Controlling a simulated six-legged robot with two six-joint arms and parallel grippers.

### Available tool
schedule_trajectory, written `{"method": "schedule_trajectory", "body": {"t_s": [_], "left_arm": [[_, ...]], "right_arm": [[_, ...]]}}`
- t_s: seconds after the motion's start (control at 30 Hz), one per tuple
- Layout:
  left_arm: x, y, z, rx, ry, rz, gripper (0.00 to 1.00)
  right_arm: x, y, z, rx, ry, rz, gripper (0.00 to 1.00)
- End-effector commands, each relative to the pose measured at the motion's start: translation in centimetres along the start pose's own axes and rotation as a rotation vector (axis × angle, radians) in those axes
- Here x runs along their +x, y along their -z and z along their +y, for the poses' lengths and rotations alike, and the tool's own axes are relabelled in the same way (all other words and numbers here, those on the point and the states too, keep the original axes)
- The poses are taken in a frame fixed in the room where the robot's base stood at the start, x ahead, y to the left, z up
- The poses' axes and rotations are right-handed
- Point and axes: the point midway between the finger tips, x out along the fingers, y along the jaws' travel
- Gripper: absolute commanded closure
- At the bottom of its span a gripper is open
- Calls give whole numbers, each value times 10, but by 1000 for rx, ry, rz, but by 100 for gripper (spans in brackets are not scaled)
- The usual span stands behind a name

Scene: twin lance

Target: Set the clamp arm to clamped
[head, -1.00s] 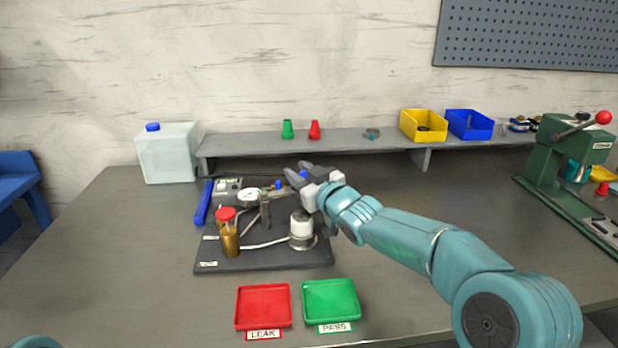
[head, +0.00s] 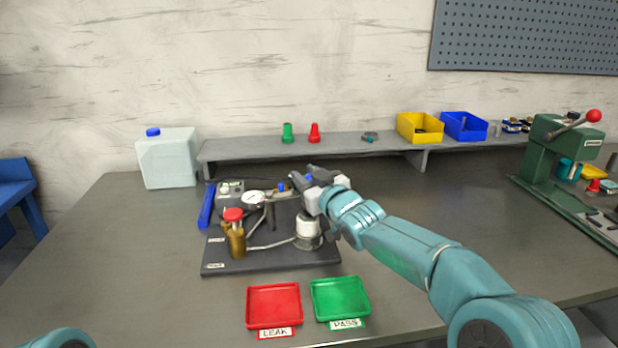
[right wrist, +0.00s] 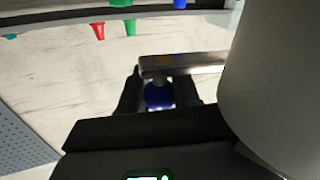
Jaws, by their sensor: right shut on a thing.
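The test rig (head: 225,263) is a dark plate with a gauge (head: 253,198), a brass valve with a red cap (head: 234,230) and a white and metal cylinder (head: 308,228). My right gripper (head: 306,175) is over its back right part. In the right wrist view my right gripper (right wrist: 158,88) is shut on a blue grip (right wrist: 159,97), with a metal bar (right wrist: 185,64) just beyond it. The bar looks like the clamp arm; its far end and pivot are hidden. My left gripper is out of view.
A red tray (head: 274,304) and a green tray (head: 341,297) lie in front of the rig. A shelf (head: 340,146) with bins stands behind it. A white canister (head: 167,160) is at back left, a green press (head: 550,165) at right.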

Motion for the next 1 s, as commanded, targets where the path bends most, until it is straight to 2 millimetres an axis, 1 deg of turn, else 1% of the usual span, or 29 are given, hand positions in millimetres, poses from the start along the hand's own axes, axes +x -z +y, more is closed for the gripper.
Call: {"method": "schedule_trajectory", "body": {"t_s": [0.27,0.3,0.33,0.37,0.67,0.77,0.87,1.0], "left_arm": [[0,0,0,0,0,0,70],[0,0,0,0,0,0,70],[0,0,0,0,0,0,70],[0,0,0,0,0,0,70],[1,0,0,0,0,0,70],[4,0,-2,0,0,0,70],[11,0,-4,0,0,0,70],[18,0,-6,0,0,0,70]], "right_arm": [[0,2,0,0,-1,5,100],[0,2,0,0,-1,5,59],[0,2,0,0,-2,5,49],[0,2,0,1,-2,4,44],[-2,1,-1,1,-3,2,44],[-9,0,0,1,-4,3,44],[-23,-1,0,1,-4,3,44],[-56,-1,0,2,-5,3,44]]}}
